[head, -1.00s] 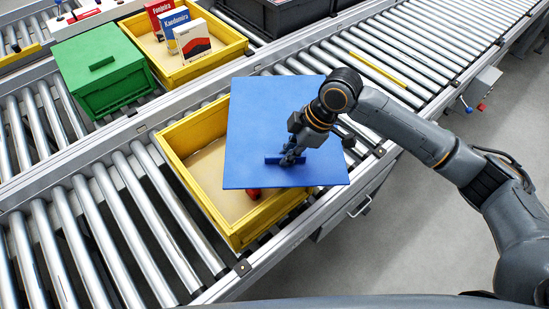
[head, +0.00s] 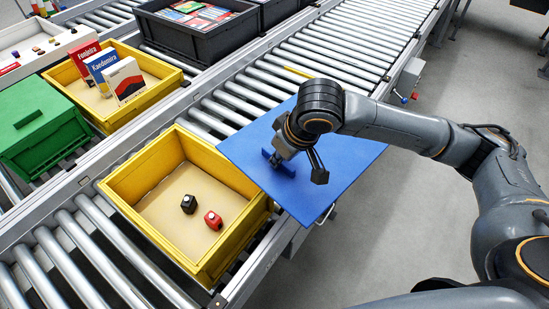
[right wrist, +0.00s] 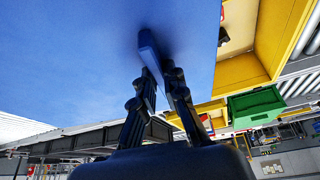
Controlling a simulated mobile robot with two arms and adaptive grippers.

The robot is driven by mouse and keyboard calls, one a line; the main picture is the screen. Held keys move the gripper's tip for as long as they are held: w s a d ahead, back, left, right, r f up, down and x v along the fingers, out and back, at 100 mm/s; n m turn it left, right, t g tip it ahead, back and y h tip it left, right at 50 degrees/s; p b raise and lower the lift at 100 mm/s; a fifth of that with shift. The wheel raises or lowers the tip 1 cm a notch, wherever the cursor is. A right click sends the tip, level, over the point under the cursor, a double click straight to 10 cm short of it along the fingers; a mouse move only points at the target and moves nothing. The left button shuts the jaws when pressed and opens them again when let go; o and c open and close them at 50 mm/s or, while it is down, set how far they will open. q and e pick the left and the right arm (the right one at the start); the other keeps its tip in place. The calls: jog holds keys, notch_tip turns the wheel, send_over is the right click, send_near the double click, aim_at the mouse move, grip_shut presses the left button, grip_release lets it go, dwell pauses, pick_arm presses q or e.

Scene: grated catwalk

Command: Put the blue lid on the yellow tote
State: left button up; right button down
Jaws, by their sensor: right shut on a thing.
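The blue lid (head: 340,165) is a flat square panel with a raised grip bar. My right gripper (head: 280,160) is shut on that bar and holds the lid to the right of the yellow tote. The lid's left corner is close to the tote's right rim in the picture. The yellow tote (head: 224,254) is open on the roller conveyor, with a black item (head: 189,204) and a red item (head: 213,220) on its floor. My left gripper is out of view.
A second yellow tote (head: 160,88) with upright boxes, a closed green tote (head: 40,130) and a dark grey crate (head: 205,45) stand on the far conveyor. Bare rollers (head: 75,255) lie left of the open tote. Grey floor (head: 440,190) is at right.

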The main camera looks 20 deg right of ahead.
aim_at(246, 170)
jog(key=shift+w+a+f+n+y, duration=0.2)
jog(key=shift+a+f+n+y, duration=0.15)
jog(key=shift+a+n, duration=0.45)
jog(key=a+f+n+g, duration=0.1)
jog(key=a+n, duration=0.1)
jog(key=n, duration=0.1)
jog(key=w+a+f+n+g+y+p, duration=0.1)
jog(key=a+f+n, duration=0.1)
jog(key=n, duration=0.1)
jog(key=a+f+n+g+y, duration=0.1)
jog(key=a+n, duration=0.1)
jog(key=n, duration=0.1)
jog(key=shift+w+a+f+p, duration=0.2)
jog(key=shift+a+p, duration=0.1)
jog(key=shift+a, duration=0.1)
jog(key=s+a+f+n+g+p, duration=0.1)
jog(key=a+f+n+g, duration=0.2)
jog(key=a+n, duration=0.4)
jog(key=shift+a+f+n+g, duration=0.15)
jog(key=shift+f+n+g, duration=0.15)
jog(key=shift+n, duration=0.9)
jog(key=shift+p, duration=0.45)
jog(key=shift+f+b, duration=0.6)
jog(key=shift+f, duration=0.3)
